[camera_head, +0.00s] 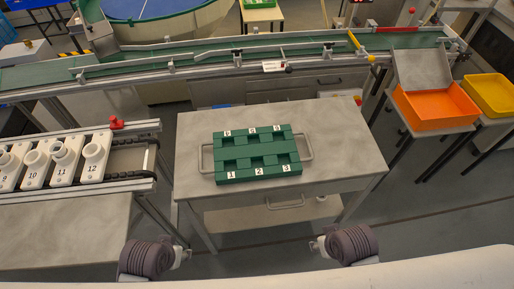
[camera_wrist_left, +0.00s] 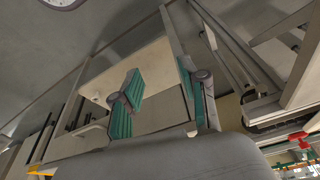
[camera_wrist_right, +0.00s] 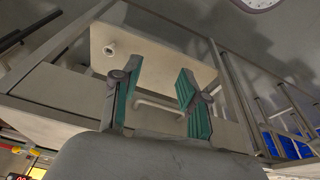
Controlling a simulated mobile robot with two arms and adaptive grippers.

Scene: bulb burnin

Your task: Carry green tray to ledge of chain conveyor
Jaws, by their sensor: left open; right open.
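The green tray (camera_head: 258,155) lies flat on a grey table in the middle of the head view. It has two rows of empty pockets with number labels, and a grey loop handle on its left and right ends. The chain conveyor (camera_head: 132,158) stands to the left, with a bare grey ledge (camera_head: 75,240) along its near side. My left gripper (camera_head: 184,258) and right gripper (camera_head: 316,244) are below the near table edge, apart from the tray. In the wrist views, the left fingers (camera_wrist_left: 163,97) and right fingers (camera_wrist_right: 158,95) are open and empty.
White numbered holders (camera_head: 64,160) stand on the chain conveyor, near a red part (camera_head: 117,124). A green belt conveyor (camera_head: 225,47) runs behind the table. Orange (camera_head: 436,107) and yellow (camera_head: 492,95) bins stand at right. The table (camera_head: 340,155) is bare around the tray.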

